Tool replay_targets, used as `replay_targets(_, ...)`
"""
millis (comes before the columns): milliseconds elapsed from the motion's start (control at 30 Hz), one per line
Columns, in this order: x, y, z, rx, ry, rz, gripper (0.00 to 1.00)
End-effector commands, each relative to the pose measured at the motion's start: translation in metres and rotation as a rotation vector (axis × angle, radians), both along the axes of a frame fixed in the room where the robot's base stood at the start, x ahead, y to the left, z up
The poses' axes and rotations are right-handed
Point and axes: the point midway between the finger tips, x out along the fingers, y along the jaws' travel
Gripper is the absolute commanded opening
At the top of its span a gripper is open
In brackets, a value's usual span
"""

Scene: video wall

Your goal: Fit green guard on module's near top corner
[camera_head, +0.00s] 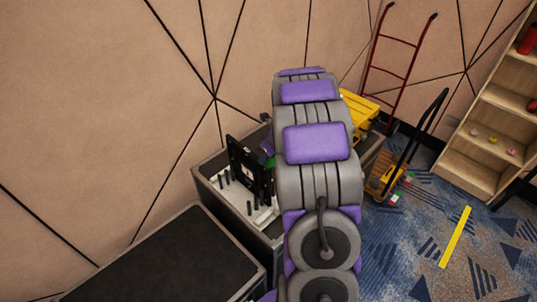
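The module (248,168) is a black, upright, frame-like panel. A small purple part, likely of my gripper (267,146), shows just above the green piece. My grey and purple arm hides most of this area, so the fingers and their grip cannot be made out.
A black-topped case (160,262) stands at the front left. A patterned wall rises behind. To the right are a yellow box (359,108), a red hand truck (394,70), a small cart (388,182) and a wooden shelf (487,146). Carpet with a yellow strip (455,237) lies open at lower right.

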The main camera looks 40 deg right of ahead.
Motion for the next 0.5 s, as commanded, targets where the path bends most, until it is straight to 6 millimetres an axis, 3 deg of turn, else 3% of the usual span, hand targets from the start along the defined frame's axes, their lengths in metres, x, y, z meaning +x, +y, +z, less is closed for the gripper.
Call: replay_targets(500,0.000,0.000,-0.024,0.002,0.001,0.001,0.17)
